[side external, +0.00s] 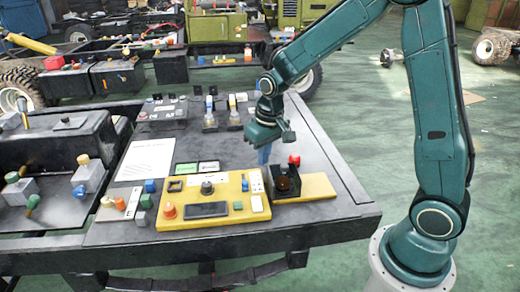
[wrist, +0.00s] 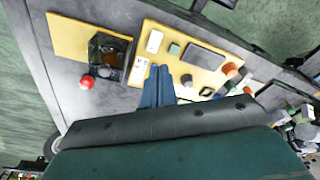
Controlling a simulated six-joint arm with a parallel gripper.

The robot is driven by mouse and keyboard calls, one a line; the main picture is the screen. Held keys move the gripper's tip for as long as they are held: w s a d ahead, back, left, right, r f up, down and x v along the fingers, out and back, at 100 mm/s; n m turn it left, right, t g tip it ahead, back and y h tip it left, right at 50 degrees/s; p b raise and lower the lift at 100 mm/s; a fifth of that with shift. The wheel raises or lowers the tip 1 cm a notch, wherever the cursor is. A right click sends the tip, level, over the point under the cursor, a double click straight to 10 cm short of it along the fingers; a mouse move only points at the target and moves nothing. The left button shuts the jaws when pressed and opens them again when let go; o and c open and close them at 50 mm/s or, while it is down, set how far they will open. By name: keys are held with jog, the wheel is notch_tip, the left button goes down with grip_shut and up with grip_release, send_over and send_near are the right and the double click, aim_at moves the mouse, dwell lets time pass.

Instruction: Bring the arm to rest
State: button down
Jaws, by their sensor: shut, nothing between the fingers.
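My gripper (side external: 264,155) hangs from the teal arm above the dark workbench (side external: 330,185), pointing down, behind the yellow control panel (side external: 215,208). Its blue fingers are together with nothing between them. In the wrist view my gripper (wrist: 158,72) shows as two blue fingers side by side, over the near edge of the yellow panel (wrist: 205,78). I cannot tell the exact height of the fingertips above the bench.
A dark transparent box (side external: 284,182) with a brown round thing inside stands right of the panel. A red knob (side external: 294,160) is behind it. A white sheet (side external: 147,158) and small coloured blocks lie left. The bench's right side is mostly clear.

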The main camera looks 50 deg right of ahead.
jog(key=s+a+r+n+t, duration=0.1)
jog(key=s+r+t, duration=0.1)
jog(key=s+r, duration=0.5)
jog(key=s+a+r+n+t, duration=0.1)
jog(key=s+a+r+t, duration=0.1)
jog(key=s+r, duration=0.6)
jog(key=shift+s+r, duration=0.2)
jog(key=shift+s, duration=3.3)
jog(key=shift+a, duration=0.1)
